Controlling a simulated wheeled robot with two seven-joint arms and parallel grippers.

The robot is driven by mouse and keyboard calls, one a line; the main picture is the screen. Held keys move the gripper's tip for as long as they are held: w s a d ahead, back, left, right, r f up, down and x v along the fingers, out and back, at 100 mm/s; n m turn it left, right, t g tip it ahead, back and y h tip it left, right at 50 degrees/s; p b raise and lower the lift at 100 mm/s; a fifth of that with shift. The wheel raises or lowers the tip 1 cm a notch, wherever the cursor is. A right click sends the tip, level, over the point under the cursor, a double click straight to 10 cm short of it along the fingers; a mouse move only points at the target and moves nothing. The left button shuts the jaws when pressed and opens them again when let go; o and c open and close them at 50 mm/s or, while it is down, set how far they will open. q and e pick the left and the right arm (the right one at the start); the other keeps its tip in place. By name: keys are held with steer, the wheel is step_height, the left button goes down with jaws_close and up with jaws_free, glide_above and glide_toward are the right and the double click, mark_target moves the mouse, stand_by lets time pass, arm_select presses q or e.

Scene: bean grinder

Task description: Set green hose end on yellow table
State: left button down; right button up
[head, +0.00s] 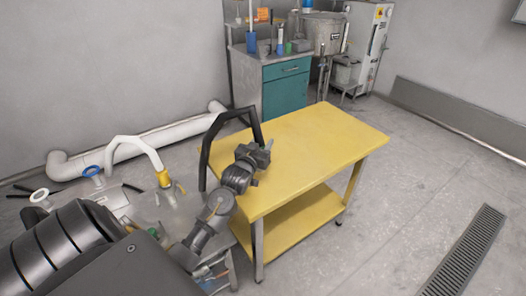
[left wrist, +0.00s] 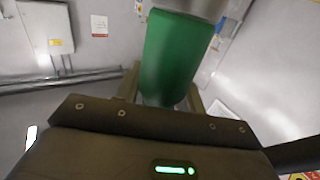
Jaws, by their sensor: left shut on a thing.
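The yellow table (head: 325,140) stands in the middle of the head view, with a bare top and a lower shelf. My left gripper (head: 262,150) is over the near left part of its top in that view. In the left wrist view, the green hose end (left wrist: 172,55) is a green cylinder between my left fingers, which are shut on it. In the head view, the hose end is hidden at the gripper. A black hose (head: 206,150) arches up beside the gripper. I cannot tell if the green end touches the table. My right gripper is not in view.
A grey table (head: 178,212) at the left bears a white hose (head: 135,145) with a yellow end (head: 163,178). A teal-fronted cabinet (head: 286,92) stands behind the yellow table. Floor to the right is clear, with a drain grate (head: 462,262).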

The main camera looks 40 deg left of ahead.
arm_select(q)
steer(key=shift+w+f, duration=0.1)
steer(key=shift+w, duration=0.05)
step_height(320, 180, down, 3)
steer(key=shift+w+f, duration=0.1)
steer(key=shift+f, duration=0.05)
steer(key=shift+f, duration=0.2)
steer(key=c, duration=0.9)
jaws_free()
steer(key=shift+o, duration=0.2)
